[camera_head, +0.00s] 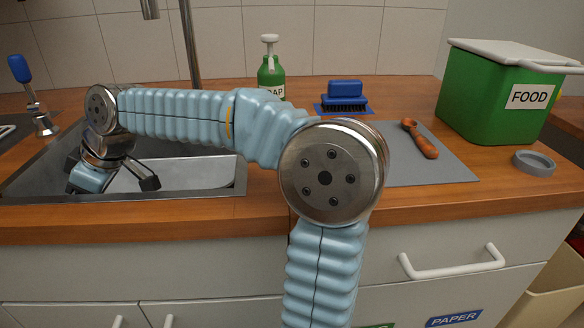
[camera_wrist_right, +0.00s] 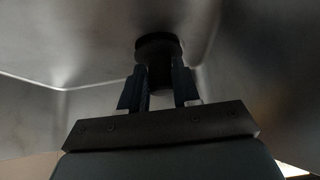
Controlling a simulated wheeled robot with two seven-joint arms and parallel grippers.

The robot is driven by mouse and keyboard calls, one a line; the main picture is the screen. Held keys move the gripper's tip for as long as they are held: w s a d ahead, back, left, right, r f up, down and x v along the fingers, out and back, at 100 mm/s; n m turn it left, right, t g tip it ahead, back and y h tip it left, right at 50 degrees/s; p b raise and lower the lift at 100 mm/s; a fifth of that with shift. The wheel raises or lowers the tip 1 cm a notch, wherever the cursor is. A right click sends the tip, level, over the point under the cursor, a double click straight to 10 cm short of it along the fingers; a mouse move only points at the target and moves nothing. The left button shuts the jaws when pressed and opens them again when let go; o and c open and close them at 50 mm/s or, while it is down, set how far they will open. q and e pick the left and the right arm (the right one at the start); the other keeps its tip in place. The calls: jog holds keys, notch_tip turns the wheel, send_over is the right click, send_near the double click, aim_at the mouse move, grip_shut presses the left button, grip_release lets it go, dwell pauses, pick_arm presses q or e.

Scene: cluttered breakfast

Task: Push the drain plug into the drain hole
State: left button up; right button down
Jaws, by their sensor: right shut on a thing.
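My right arm reaches across the counter from the right and bends down into the metal sink (camera_head: 30,180). My right gripper (camera_head: 149,181) is low inside the basin, mostly dark and small in the head view. In the right wrist view the gripper (camera_wrist_right: 159,78) is shut on a dark round piece, apparently the drain plug (camera_wrist_right: 158,46), whose wide end shows beyond the fingertips close to the grey sink surface. I cannot tell whether the plug touches that surface. The drain hole is not seen. My left gripper is not in view.
A faucet (camera_head: 188,45) rises behind the sink. A green soap bottle (camera_head: 271,76), a blue brush (camera_head: 344,95), a wooden spoon (camera_head: 420,138) on a grey mat (camera_head: 455,166), and a green food bin (camera_head: 485,95) stand right of it. A blue-handled tool (camera_head: 30,90) stands left.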

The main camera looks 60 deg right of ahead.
jog(key=shift+f+b, duration=0.3)
jog(key=shift+f, duration=0.05)
jog(key=c, duration=0.7)
grip_release()
jog(key=shift+c, duration=1.6)
notch_tip(320, 180, up, 7)
jog(key=p, duration=0.5)
jog(key=shift+p, duration=0.35)
jog(key=shift+d+r, duration=0.1)
